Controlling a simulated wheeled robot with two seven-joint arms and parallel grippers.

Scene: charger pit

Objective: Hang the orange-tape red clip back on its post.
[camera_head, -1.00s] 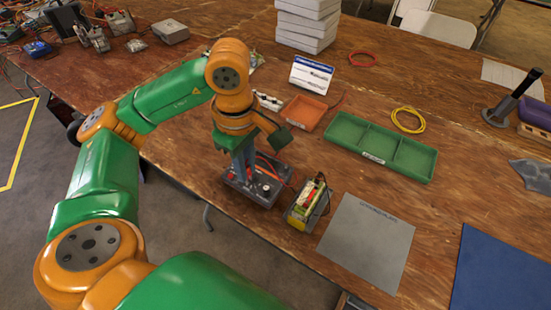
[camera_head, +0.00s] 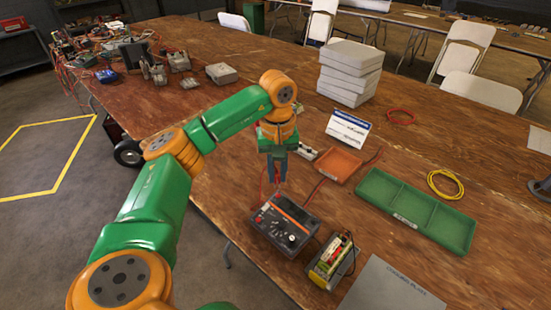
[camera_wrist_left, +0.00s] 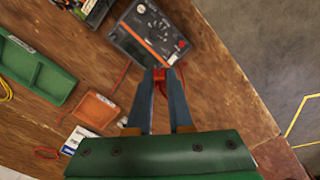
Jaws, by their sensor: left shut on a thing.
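My left gripper (camera_head: 276,181) points down just beyond the far edge of the grey charger (camera_head: 285,224), which has a dial and an orange stripe. In the left wrist view the fingertips (camera_wrist_left: 165,74) are closed on a small orange-red clip (camera_wrist_left: 160,75), close to the edge of the charger (camera_wrist_left: 150,36). The fingers hide most of the clip, and I cannot make out its tape clearly. A red lead runs beside the fingers in the head view. I cannot pick out the clip's post. My right gripper is not in view.
A yellow-topped battery unit (camera_head: 333,262) stands right of the charger. An orange tray (camera_head: 338,165), a green divided tray (camera_head: 416,209), a blue-and-white card (camera_head: 348,127) and stacked white boxes (camera_head: 350,75) lie beyond. Bare wood shows left of the gripper.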

